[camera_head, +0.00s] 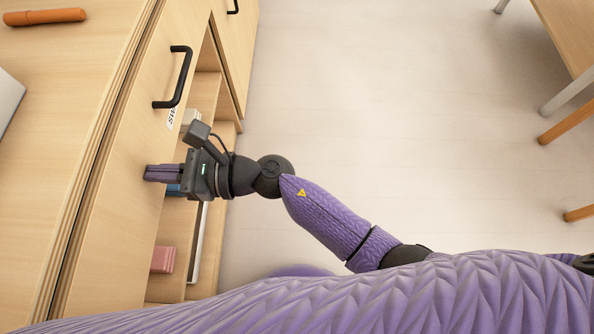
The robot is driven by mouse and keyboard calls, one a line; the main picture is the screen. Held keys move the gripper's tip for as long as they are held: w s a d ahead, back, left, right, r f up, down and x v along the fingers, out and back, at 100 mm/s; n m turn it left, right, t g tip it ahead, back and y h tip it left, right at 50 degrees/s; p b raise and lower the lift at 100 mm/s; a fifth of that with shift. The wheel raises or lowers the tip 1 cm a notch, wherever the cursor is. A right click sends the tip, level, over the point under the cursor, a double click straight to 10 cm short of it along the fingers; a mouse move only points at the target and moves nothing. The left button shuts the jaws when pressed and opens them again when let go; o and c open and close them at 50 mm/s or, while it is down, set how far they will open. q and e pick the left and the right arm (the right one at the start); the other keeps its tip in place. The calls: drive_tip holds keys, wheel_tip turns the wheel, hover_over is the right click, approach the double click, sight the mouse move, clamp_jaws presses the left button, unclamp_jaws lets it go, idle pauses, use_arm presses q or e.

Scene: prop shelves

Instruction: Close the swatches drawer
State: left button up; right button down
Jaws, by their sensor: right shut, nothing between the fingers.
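The swatches drawer front (120,200) is pale wood, below the counter's edge at the left. It has a black bar handle (180,76) and a white label partly hidden by my arm, with the letters "SW" readable. A narrow dark line runs between the drawer front and the counter edge; I cannot tell exactly how far out the drawer stands. My right gripper (148,173) is shut and empty, its purple fingertips against or very close to the drawer front, below the handle in the picture. My left gripper is not in view.
Open shelves under the drawer hold a pink box (163,260) and other items. An orange cylindrical object (45,17) lies on the counter (50,90). Another black handle (233,6) is at the top. The floor is clear; a wooden table (570,35) stands at upper right.

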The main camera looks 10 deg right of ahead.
drive_tip(key=shift+w+a, duration=0.25)
drive_tip(key=shift+a, duration=0.95)
drive_tip(key=shift+r+b, duration=0.1)
drive_tip(key=shift+b, duration=0.2)
drive_tip(key=shift+r, duration=0.15)
